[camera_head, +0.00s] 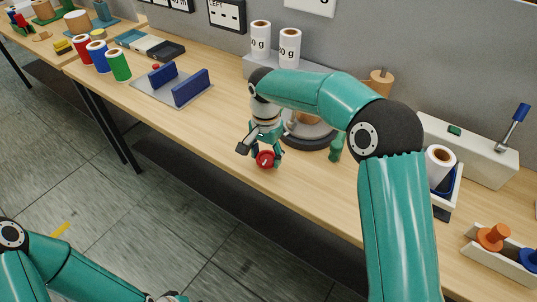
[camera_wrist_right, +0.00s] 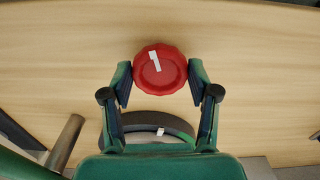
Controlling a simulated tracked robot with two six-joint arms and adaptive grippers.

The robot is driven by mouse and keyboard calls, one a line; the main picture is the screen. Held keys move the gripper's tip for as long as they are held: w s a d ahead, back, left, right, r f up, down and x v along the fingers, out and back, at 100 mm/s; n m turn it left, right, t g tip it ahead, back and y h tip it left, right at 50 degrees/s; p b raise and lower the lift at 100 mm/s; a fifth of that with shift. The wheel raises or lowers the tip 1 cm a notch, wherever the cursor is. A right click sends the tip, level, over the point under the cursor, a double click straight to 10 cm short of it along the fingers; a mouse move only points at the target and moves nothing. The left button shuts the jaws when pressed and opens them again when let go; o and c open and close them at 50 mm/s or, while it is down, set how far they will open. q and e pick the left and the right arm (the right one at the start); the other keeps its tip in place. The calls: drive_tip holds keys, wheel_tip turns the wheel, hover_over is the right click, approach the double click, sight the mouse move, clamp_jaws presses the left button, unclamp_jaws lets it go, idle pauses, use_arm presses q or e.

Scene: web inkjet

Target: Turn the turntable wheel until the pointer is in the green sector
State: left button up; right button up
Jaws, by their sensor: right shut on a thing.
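A red wheel (camera_head: 265,160) with a white mark on top sits near the front edge of the table. My right gripper (camera_head: 263,152) comes down over it from behind. In the right wrist view, the wheel (camera_wrist_right: 160,72) is between the two fingertips of the right gripper (camera_wrist_right: 160,78), which is shut on it. A dark round turntable base (camera_head: 308,142) stands just behind, partly hidden by my right arm. It also shows in the wrist view (camera_wrist_right: 175,122), with a small white mark. My left gripper (camera_head: 170,297) barely shows at the bottom edge.
A green peg-like piece (camera_head: 336,149) stands right of the turntable base. White labelled cylinders (camera_head: 289,48) stand behind. A grey plate with blue blocks (camera_head: 170,95) lies to the left, and a tray with a white roll (camera_head: 440,165) to the right. The table between plate and wheel is clear.

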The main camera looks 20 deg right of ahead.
sight(266, 157)
drive_tip(key=m, duration=0.5)
drive_tip(key=shift+w+r, duration=0.2)
drive_tip(key=shift+w, duration=0.05)
idle(0.4)
drive_tip(key=o, duration=1.2)
drive_tip(key=shift+c, duration=0.2)
drive_tip(key=shift+f, duration=0.1)
drive_tip(key=shift+s, duration=0.1)
wheel_tip(266, 157, up, 12)
drive_tip(key=shift+b, duration=0.3)
drive_tip(key=shift+f, duration=0.1)
